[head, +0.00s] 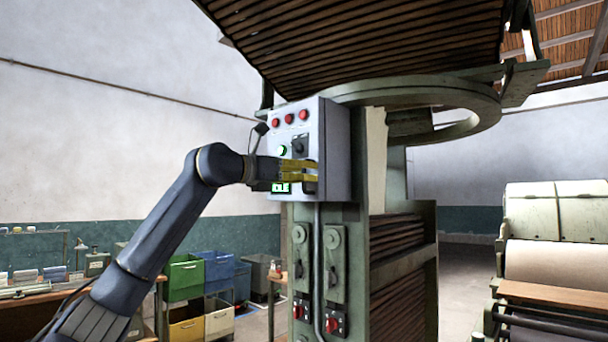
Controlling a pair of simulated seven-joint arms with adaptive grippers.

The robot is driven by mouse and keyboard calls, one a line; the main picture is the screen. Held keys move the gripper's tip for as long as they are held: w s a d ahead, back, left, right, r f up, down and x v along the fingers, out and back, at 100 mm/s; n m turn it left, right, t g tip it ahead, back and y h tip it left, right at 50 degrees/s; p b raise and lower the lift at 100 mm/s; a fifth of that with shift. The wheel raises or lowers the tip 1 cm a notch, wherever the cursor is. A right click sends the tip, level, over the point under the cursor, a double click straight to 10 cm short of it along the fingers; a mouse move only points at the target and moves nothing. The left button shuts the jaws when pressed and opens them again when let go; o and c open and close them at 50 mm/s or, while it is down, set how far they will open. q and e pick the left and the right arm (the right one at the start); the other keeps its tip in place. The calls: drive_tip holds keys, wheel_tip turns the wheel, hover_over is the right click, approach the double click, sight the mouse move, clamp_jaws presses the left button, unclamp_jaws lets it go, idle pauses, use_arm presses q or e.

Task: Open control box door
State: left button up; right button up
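The control box (337,150) is a pale grey cabinet on the green machine column. Its front door looks shut and carries red buttons (289,118) along the top, a green-lit button and a dark switch. My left gripper (312,172), with yellow fingers, is at the lower right part of the door front, one finger above the other. A dark part, perhaps a handle, shows beside the fingertips. Whether the fingers touch or grip it cannot be told. The gripper covers part of the door's lower half. My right gripper is not in view.
A grey conduit (318,250) runs down from the box past two red switches (332,325). A slatted apron (370,40) and a green ring (470,100) overhang the box. Bins (186,278) and a workbench stand at left. A large roller machine (555,250) stands at right.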

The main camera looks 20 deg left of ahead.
use_arm(q)
clamp_jaws()
idle(0.3)
